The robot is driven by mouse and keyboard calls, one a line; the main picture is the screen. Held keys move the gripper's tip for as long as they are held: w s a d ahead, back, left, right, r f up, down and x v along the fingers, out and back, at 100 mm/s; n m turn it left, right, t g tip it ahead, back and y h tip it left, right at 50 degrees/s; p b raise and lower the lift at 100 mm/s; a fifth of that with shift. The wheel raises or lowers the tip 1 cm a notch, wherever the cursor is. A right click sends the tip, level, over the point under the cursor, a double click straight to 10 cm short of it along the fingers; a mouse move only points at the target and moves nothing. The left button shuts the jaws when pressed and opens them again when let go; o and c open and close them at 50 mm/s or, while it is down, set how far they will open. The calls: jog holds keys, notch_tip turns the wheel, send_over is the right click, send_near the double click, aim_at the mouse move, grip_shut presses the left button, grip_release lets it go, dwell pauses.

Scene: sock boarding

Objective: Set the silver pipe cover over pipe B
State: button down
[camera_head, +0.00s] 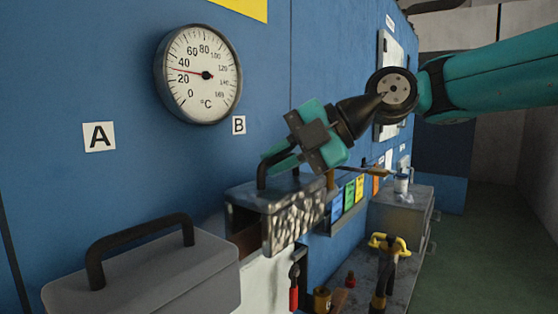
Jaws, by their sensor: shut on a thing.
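The silver pipe cover (294,221) is a shiny box with a dark handle (263,172) on top. It is below and right of the label B (238,125) on the blue wall. My gripper (280,162) is shut on the handle, with its teal fingers across it from the upper right. A brown-red surface (248,241) shows under the cover's left end; it may be pipe B, mostly hidden. I cannot tell whether the cover rests on anything.
A grey cover (150,268) with a black handle stands at the front left, below label A (99,136). A round gauge (203,74) is on the wall. A red-handled tool (294,288), a yellow valve handle (389,243) and a grey box (402,207) are to the right.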

aim_at(276, 182)
jog(key=shift+f+b, duration=1.5)
jog(key=shift+b, duration=0.15)
jog(key=c, duration=1.1)
grip_release()
jog(key=shift+d, duration=0.1)
jog(key=p+v, duration=1)
jog(key=v, duration=0.7)
jog(key=shift+r, duration=0.2)
jog(key=shift+s+f, duration=0.1)
